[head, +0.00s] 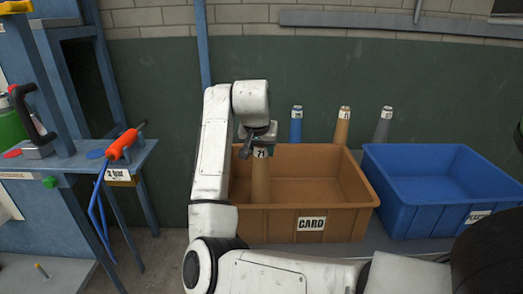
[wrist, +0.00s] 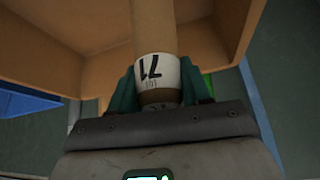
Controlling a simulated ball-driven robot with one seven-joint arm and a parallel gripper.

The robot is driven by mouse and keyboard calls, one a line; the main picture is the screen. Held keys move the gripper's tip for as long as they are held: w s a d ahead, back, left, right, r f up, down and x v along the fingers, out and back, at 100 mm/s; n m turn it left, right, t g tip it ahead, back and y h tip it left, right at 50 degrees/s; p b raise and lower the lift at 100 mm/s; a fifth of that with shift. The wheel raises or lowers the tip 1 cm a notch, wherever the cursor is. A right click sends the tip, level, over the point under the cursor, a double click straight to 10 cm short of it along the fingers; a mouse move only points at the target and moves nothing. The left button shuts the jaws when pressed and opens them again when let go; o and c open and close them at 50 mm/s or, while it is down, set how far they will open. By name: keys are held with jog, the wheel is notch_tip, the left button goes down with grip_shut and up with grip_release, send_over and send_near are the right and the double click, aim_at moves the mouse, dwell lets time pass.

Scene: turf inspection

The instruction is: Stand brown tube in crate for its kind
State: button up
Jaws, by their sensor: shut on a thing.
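The brown tube (head: 261,180), with a white band marked 71, is upright inside the brown crate (head: 238,222) labelled CARD, near its left side. My gripper (head: 261,144) is shut on the tube's upper end. In the wrist view, the dark green fingers of my gripper (wrist: 158,88) sit on both sides of the banded end of the tube (wrist: 153,30). The tube's lower end is hidden behind the crate's front wall, so I cannot tell whether it touches the floor of the crate.
A blue crate (head: 392,208) stands to the right, looking empty. Behind the crates stand a blue tube (head: 296,128), another brown tube (head: 342,128) and a grey tube (head: 383,128). A blue bench (head: 75,160) with an orange-handled tool (head: 124,144) is at the left.

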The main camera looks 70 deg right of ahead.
jog(key=shift+f, duration=0.15)
jog(key=o, duration=1.3)
jog(key=shift+a+r, duration=0.1)
jog(key=shift+r, duration=0.35)
jog(key=p+v, duration=0.1)
jog(key=v, duration=1)
jog(key=shift+s+a+r+p, duration=0.1)
jog(key=shift+a+p, duration=0.05)
jog(key=shift+p, duration=0.15)
